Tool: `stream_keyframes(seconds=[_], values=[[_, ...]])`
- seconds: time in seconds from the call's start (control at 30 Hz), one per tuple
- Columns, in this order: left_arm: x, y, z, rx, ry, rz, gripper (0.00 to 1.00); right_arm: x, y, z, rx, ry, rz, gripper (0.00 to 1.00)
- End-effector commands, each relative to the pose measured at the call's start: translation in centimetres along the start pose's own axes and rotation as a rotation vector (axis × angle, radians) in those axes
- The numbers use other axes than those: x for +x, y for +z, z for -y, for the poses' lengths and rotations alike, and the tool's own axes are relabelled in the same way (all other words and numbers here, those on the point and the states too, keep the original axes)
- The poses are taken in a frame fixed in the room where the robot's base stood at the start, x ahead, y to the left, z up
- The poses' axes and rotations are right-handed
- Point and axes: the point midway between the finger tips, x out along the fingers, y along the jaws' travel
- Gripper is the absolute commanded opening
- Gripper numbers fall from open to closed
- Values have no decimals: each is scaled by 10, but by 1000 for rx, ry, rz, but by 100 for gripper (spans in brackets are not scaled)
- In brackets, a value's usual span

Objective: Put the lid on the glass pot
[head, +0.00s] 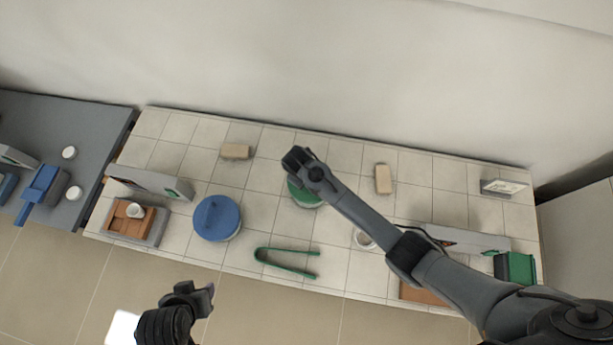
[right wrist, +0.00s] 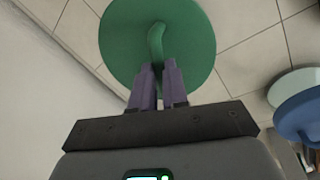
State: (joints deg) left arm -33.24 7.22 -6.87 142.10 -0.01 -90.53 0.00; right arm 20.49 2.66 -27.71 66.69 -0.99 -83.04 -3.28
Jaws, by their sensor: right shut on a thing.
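A round green lid (right wrist: 185,50) with an upright handle fills the top of the right wrist view. My right gripper (right wrist: 157,72) is shut on the handle. In the head view the green lid (head: 306,198) shows partly under my right wrist, over the middle of the tiled bench. The wrist hides part of it, and I cannot tell whether a glass pot is below it. A blue lid (head: 216,217) sits on a round pale vessel (right wrist: 290,84) to the left. My left gripper (head: 207,291) is off the bench's front edge; its jaw opening is unclear.
Green tongs (head: 287,262) lie at the front of the bench (head: 345,155). Tan blocks (head: 235,151) (head: 383,179) lie toward the back. A white cup (head: 364,239) stands beside my right arm. Furnaces stand at the left (head: 140,222) and right ends.

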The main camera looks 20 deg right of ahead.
Motion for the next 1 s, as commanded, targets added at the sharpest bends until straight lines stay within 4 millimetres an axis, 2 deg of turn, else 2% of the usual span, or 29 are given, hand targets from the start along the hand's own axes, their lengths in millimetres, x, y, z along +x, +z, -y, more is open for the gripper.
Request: stream_keyframes(seconds=[1.0], values=[[8,2,0,1,-1,-1,43,12,-1,2,0,0,-2,0]])
